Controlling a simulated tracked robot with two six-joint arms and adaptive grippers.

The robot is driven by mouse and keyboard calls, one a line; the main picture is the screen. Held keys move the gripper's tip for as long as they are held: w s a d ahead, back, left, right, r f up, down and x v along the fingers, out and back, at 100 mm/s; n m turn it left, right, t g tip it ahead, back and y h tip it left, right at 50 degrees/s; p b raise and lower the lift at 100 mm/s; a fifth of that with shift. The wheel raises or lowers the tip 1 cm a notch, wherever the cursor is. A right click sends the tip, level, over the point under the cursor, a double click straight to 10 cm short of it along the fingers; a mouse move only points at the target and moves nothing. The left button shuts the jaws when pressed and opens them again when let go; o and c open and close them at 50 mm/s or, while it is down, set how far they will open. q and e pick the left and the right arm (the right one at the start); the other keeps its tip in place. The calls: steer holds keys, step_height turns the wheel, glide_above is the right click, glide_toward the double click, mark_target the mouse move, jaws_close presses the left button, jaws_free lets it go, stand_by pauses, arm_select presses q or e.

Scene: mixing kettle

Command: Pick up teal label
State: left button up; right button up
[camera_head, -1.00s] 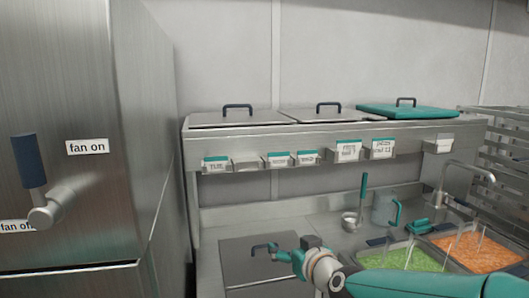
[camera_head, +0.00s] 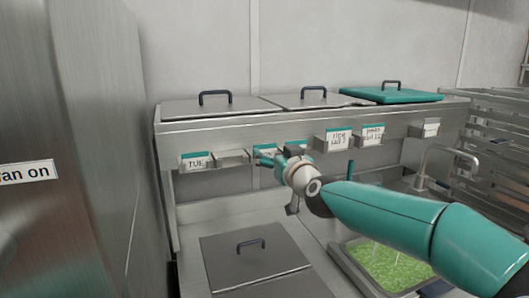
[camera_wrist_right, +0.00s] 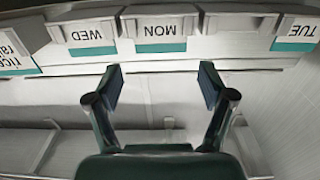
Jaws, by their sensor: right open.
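Several white labels with teal bands sit in metal holders along the front of the shelf. In the head view the TUE label (camera_head: 196,161) is at the left and two larger labels (camera_head: 338,140) and (camera_head: 372,134) are at the right. My right gripper (camera_head: 268,157) is in front of the middle labels and partly hides them. In the right wrist view, where the text is upside down, the MON label (camera_wrist_right: 160,31) lies ahead between the fingers of my open, empty right gripper (camera_wrist_right: 160,88). The WED label (camera_wrist_right: 92,36) and TUE label (camera_wrist_right: 297,32) flank it. My left gripper is not seen.
An empty-looking holder (camera_head: 232,157) sits beside the TUE label. Lidded bins with dark handles top the shelf, one with a teal lid (camera_head: 393,95). Below are a counter lid (camera_head: 255,257), a green food tray (camera_head: 385,265) and a faucet (camera_head: 432,160).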

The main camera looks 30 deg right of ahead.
mark_target(265, 145)
steer(key=shift+p+x, duration=0.75)
steer(key=shift+x, duration=2.6)
steer(key=shift+a, duration=0.1)
steer(key=c, duration=0.5)
